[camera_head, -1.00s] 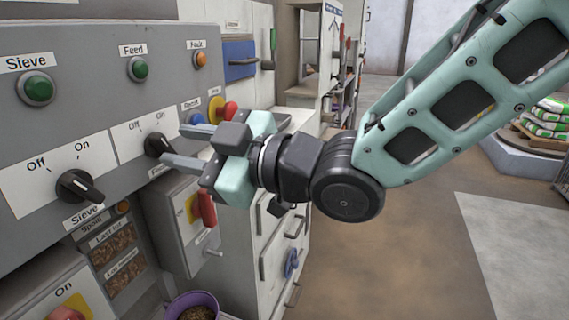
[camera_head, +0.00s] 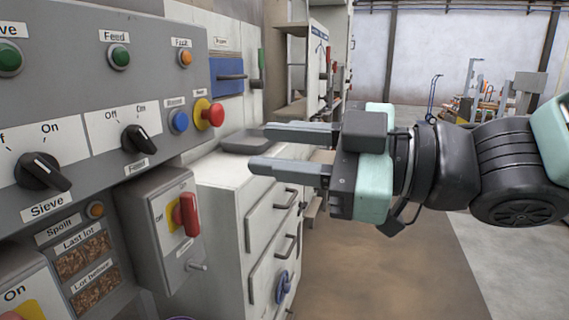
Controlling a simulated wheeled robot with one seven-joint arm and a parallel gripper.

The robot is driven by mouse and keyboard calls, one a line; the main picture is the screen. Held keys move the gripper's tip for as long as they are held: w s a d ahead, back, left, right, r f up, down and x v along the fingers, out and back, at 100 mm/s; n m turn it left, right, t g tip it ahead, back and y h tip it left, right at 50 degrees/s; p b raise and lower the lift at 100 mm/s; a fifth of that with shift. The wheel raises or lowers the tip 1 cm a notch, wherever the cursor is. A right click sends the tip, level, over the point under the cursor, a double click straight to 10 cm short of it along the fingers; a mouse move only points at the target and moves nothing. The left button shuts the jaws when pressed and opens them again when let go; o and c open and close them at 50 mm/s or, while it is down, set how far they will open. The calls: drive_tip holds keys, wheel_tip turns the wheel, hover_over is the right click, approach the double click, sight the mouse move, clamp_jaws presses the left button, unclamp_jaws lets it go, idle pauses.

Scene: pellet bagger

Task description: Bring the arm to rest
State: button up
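My gripper (camera_head: 258,148) is in the middle of the head view, pointing left toward the control panel (camera_head: 190,105). Its two grey fingers are parallel with a clear gap between them and nothing in it. The fingertips are apart from the panel, to the right of the red button on its yellow plate (camera_head: 209,114). My arm reaches in from the right edge, with the wrist held roughly level. The black Feed knob (camera_head: 140,138) and black Sieve knob (camera_head: 42,172) are both free of the gripper.
A box with a red switch handle (camera_head: 187,214) hangs below the panel. White drawers (camera_head: 262,225) with handles stand behind and below the fingers. Open brown floor (camera_head: 380,275) lies under my arm. A blue hand truck (camera_head: 433,98) stands at the back right.

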idle(0.3)
drive_tip(key=w+d+f+m+h+p, duration=0.3)
drive_tip(key=d+f+m+h+p, duration=0.4)
drive_tip(key=f+m+h, duration=0.3)
drive_tip(key=s+d+f+m+g+h+p, duration=0.1)
drive_tip(key=s+d+f+g+h, duration=0.1)
drive_tip(key=s, duration=0.4)
drive_tip(key=s+d+f+m+g+h+p, duration=0.1)
drive_tip(key=s+d+f+g+h+p, duration=0.1)
drive_tip(key=s+g+h, duration=0.2)
drive_tip(key=s+g, duration=0.1)
drive_tip(key=s, duration=0.2)
drive_tip(key=shift+d, duration=0.4)
drive_tip(key=shift+f, duration=0.1)
